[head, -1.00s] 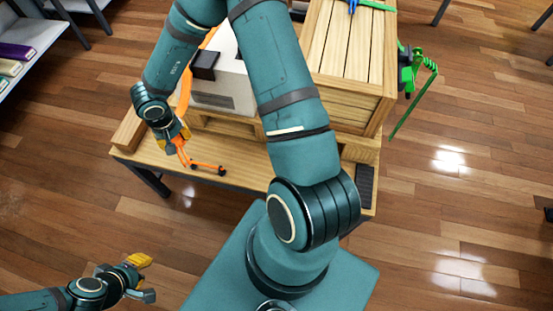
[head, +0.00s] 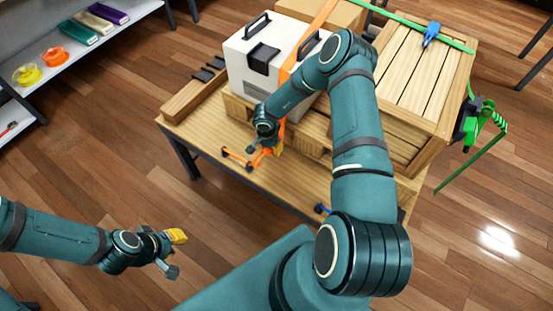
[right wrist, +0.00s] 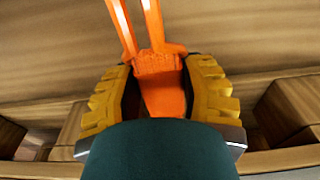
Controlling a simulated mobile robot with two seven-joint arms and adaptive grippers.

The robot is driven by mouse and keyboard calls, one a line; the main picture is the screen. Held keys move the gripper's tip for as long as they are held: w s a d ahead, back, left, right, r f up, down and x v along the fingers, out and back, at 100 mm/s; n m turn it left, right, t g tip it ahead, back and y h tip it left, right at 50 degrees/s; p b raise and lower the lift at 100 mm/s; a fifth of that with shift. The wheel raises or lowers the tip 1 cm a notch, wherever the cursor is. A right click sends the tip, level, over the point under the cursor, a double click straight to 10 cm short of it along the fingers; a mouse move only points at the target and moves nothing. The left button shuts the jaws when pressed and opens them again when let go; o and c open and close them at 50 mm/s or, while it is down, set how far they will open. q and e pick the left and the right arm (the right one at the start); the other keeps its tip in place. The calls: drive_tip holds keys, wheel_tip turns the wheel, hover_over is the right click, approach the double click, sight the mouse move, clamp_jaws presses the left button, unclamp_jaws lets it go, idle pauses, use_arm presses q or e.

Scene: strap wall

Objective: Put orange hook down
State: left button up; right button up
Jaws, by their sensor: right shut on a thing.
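My right gripper (head: 268,150) is shut on the orange hook (head: 238,158), close to the wooden table's (head: 290,185) front-left edge. The hook has dark tips and points toward the front left; whether it touches the tabletop I cannot tell. In the right wrist view the orange hook (right wrist: 160,75) sits between both yellow-padded fingers, with two prongs running upward. The orange strap (head: 290,70) runs over the white case (head: 247,50) and down toward the gripper. My left gripper (head: 173,254) is open and empty, away from the table at the lower left.
The white case stands on a wooden pallet (head: 240,105). A slatted wooden crate (head: 425,90) with a green strap (head: 405,25) stands to its right; a green ratchet (head: 478,125) hangs off its side. A shelf (head: 60,45) is at upper left. The table's front strip is partly clear.

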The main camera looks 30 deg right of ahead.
sight(271, 157)
drive_tip(key=shift+f+b, duration=0.6)
drive_tip(key=shift+f, duration=1.65)
drive_tip(key=shift+f, duration=0.1)
drive_tip(key=shift+f, duration=0.35)
drive_tip(key=shift+f+b, duration=0.2)
drive_tip(key=shift+b, duration=0.1)
drive_tip(key=o, duration=0.7)
drive_tip(key=shift+r, duration=0.1)
